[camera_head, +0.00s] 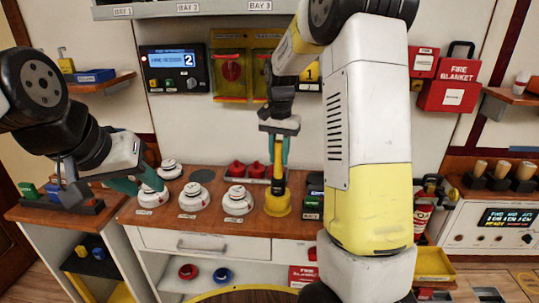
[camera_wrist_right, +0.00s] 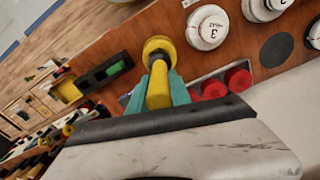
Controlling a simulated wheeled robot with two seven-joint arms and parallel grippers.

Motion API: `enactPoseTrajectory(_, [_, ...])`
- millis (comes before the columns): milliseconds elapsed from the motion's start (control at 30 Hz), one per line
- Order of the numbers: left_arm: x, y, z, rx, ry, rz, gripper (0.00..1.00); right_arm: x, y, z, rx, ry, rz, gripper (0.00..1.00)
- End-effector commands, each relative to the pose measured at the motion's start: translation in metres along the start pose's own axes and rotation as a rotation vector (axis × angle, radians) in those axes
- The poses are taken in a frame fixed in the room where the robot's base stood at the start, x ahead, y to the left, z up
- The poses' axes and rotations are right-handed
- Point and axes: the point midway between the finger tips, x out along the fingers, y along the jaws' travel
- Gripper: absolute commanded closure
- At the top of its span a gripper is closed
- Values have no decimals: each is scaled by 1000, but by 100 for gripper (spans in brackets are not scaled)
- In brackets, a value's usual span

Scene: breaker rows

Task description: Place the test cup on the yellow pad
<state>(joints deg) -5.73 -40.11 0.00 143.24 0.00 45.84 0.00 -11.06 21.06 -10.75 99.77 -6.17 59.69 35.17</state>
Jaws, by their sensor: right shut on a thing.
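The test cup (camera_head: 277,204) is yellow with an upright yellow handle, near the middle of the counter. My right gripper (camera_head: 279,160) is shut on its handle from above. In the right wrist view the teal fingers (camera_wrist_right: 158,85) clasp the handle, and the cup's round yellow end (camera_wrist_right: 158,46) shows beyond them. I cannot tell whether the cup touches the counter. No separate yellow pad can be made out; the cup may hide it. My left gripper (camera_head: 137,182) is at the counter's left end, its teal fingers apart, close to a white detector (camera_head: 152,196).
White numbered detectors (camera_head: 238,200) stand left of the cup. A dark holder with a green block (camera_head: 313,205) is just right of the cup. A yellow tray (camera_head: 434,264) sits lower right.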

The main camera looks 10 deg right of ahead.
Motion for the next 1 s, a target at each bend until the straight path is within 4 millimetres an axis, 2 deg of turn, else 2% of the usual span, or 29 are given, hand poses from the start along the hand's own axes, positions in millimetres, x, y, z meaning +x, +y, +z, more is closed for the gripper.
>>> enactPoseTrajectory(100, [0, 0, 0, 0, 0, 0, 64, 10, 0, 0, 0, -1, 1, 100])
enactPoseTrajectory(500, [0, 0, 0, 0, 0, 0, 64, 14, 0, 0, 0, 0, 0, 100])
enactPoseTrajectory(533, [0, 0, 0, 0, 0, 0, 64, 14, 0, 0, 1, 0, 0, 70])
enactPoseTrajectory(600, [0, 0, 0, 0, 0, 0, 64, 14, 0, 0, 1, 0, 1, 56])
enactPoseTrajectory(1000, [0, 0, 0, 0, 0, 0, 64, 10, 0, 0, 0, 0, 0, 54])
